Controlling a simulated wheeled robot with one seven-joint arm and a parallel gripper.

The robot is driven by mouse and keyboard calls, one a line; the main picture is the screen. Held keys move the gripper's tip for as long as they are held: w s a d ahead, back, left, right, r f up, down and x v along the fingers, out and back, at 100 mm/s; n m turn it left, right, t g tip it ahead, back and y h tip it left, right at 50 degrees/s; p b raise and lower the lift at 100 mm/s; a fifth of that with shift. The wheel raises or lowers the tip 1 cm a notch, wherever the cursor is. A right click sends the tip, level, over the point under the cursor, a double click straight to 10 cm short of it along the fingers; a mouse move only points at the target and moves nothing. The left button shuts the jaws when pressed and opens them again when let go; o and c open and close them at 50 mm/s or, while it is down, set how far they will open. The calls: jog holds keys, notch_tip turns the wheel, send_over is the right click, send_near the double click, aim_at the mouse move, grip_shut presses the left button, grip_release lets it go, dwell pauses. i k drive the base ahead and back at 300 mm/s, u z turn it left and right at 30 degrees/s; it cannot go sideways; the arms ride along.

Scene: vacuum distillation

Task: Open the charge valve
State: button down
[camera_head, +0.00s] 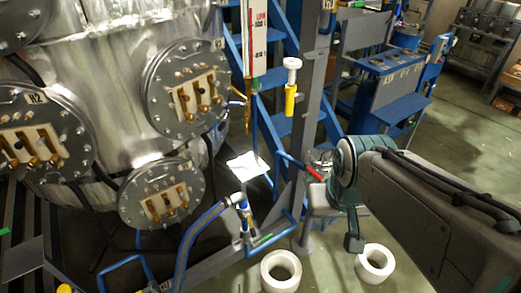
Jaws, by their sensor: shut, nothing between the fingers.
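I cannot read a label that marks the charge valve. A red lever-like handle (314,174) sits at the end of a blue pipe, just left of my arm's wrist. A blue valve fitting (243,210) with a white hose end stands lower left, with a small green handle (265,239) beside it. My arm reaches in from the right. My gripper (354,243) points down below the teal wrist, shut and empty, right of these fittings and apart from them. The wrist hides part of what is behind it.
A large metal vessel (105,75) with round flanged ports fills the left. A grey post (312,100) and blue stairs stand behind. A blue cabinet (395,95) is at the back; open floor lies right.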

aim_at(263, 240)
jog(key=k, duration=0.6)
jog(key=u, duration=0.45)
jog(key=i, duration=1.25)
jog(key=z, duration=0.6)
jog(key=k, duration=0.75)
jog(key=u, duration=0.55)
jog(key=i, duration=0.5)
